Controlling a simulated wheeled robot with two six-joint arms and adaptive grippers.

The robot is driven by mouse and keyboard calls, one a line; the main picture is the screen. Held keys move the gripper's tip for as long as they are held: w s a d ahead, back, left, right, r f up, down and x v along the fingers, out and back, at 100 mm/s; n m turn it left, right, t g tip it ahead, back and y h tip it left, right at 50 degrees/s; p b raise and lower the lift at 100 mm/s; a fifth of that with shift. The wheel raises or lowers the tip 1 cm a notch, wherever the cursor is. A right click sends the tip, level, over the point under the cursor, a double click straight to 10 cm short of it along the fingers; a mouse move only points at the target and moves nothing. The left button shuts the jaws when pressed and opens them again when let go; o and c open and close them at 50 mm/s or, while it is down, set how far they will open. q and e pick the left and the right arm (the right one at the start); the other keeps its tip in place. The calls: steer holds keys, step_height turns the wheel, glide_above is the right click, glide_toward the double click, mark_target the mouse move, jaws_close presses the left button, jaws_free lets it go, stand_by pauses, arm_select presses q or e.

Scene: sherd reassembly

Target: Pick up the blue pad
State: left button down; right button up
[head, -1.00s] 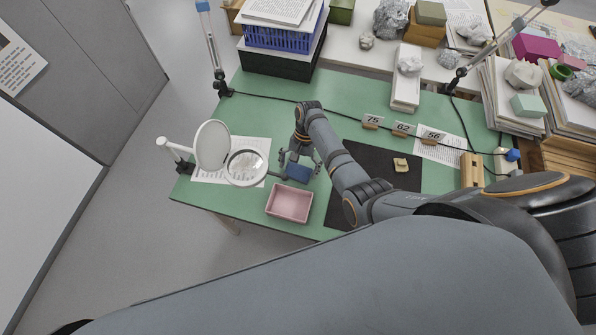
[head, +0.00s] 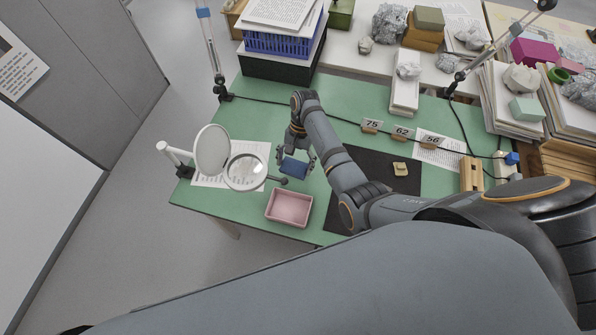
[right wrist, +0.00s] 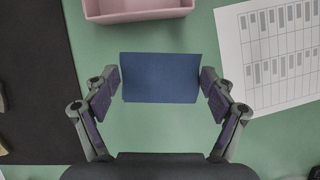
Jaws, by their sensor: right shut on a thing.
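The blue pad (head: 294,168) is a flat dark blue block. It is held between the fingers of my right gripper (head: 296,158), over the green table in the head view. In the right wrist view the pad (right wrist: 161,78) shows as a blue rectangle, with a finger of my right gripper (right wrist: 160,92) at each of its short sides. It looks lifted a little off the green surface. My left gripper is not seen in either view.
A pink tray (head: 289,222) stands on the green table (head: 256,112) just in front of the pad. A magnifier lamp (head: 213,150) is to the left, above a printed sheet. A black mat (head: 385,160) with a small tan sherd (head: 400,168) lies to the right.

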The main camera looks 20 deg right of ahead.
steer(key=w+a+r, duration=0.1)
steer(key=w+r+b, duration=0.1)
steer(key=w+a+r, duration=0.1)
steer(key=r, duration=0.1)
steer(key=shift+w+a+r+b, duration=0.1)
steer(key=shift+w+a+b, duration=0.2)
steer(key=shift+w, duration=0.05)
steer(key=w+a+r+b, duration=0.3)
steer(key=w+a+r, duration=0.1)
steer(key=w, duration=0.2)
steer(key=shift+w+a+b, duration=0.3)
steer(key=shift+w, duration=0.1)
